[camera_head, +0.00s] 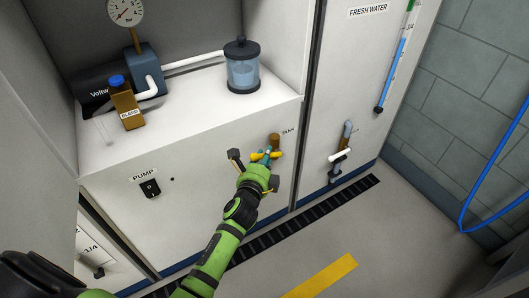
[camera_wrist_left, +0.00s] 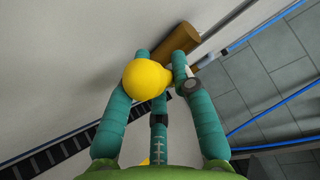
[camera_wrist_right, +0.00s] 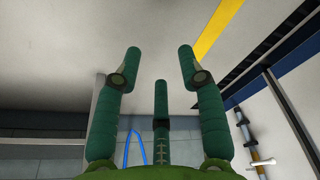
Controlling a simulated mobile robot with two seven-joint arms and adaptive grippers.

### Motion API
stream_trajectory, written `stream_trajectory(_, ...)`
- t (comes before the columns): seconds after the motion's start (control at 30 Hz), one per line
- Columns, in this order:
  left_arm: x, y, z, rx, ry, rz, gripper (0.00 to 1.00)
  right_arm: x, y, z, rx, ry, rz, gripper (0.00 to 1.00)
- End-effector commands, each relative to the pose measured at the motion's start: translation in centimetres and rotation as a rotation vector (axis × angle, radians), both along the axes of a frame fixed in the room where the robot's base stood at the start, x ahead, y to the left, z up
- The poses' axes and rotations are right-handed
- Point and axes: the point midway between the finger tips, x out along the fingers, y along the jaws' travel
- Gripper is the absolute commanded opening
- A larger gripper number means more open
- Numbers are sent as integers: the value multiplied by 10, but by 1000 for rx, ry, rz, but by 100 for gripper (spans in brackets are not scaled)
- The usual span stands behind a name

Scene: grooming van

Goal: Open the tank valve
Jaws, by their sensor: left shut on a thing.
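The tank valve shows in the head view as a brown pipe stub (camera_head: 274,140) beside the TANK label, on the white cabinet front. Its yellow handle (camera_head: 257,156) is partly hidden by my left gripper (camera_head: 266,157). In the left wrist view, the rounded yellow handle end (camera_wrist_left: 147,79) sits between the teal fingers of my left gripper (camera_wrist_left: 160,72), which is shut on it. The brown stub (camera_wrist_left: 164,47) lies just beyond the fingertips. My right gripper (camera_wrist_right: 160,62) shows only in its own wrist view, with fingers spread and nothing between them.
A dark fitting (camera_head: 235,157) sits left of the valve. A PUMP switch (camera_head: 150,188) is further left. A pipe with a white lever (camera_head: 341,155) stands to the right. A clear canister (camera_head: 242,68) is on the counter. A black floor grate (camera_head: 330,203) runs along the cabinet.

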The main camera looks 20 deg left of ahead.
Motion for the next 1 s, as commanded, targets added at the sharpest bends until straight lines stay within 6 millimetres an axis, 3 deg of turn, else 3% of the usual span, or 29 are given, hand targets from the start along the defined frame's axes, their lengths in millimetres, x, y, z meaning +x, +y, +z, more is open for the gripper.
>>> stream_trajectory(0.03, 2, 1, 9, 9, 2, 0, 0, -6, -1, -6, -1, 12, 1, 40)
stream_trajectory(0.17, 2, 0, 11, 29, 29, 0, 0, -20, -3, -27, -3, 25, 5, 40)
stream_trajectory(0.5, 4, -1, 16, 87, 103, -1, 0, -1, -8, -43, 4, -107, 27, 40)
stream_trajectory(1.0, 6, -2, 17, 138, 167, 1, 0, 6, -16, -48, 11, -221, 47, 40)
